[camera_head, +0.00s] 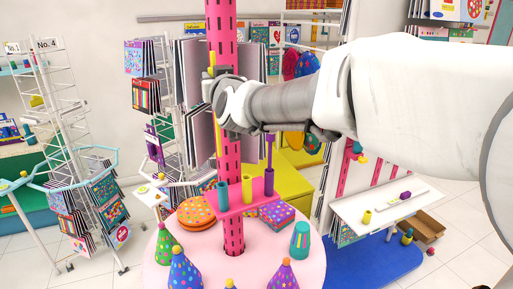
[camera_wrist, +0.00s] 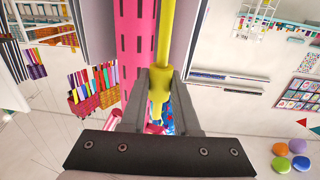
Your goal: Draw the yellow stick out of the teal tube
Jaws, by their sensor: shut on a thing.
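The teal tube (camera_head: 222,196) stands upright at the left end of a pink shelf (camera_head: 235,207) on the pink slotted column. The yellow stick (camera_head: 218,140) hangs upright above the teal tube; I cannot tell clearly where its lower end is. My gripper (camera_head: 215,82) is beside the column, high above the tube, and partly hidden by my wrist. In the wrist view my gripper (camera_wrist: 160,88) is shut on the yellow stick (camera_wrist: 166,35), whose wider part sits between the fingers.
The pink column (camera_head: 230,150) stands close beside my gripper. A yellow tube (camera_head: 247,188) and a purple tube (camera_head: 269,183) with a purple stick (camera_head: 270,152) share the shelf. Party hats surround them on the round table (camera_head: 205,268). Wire card racks (camera_head: 60,110) stand left.

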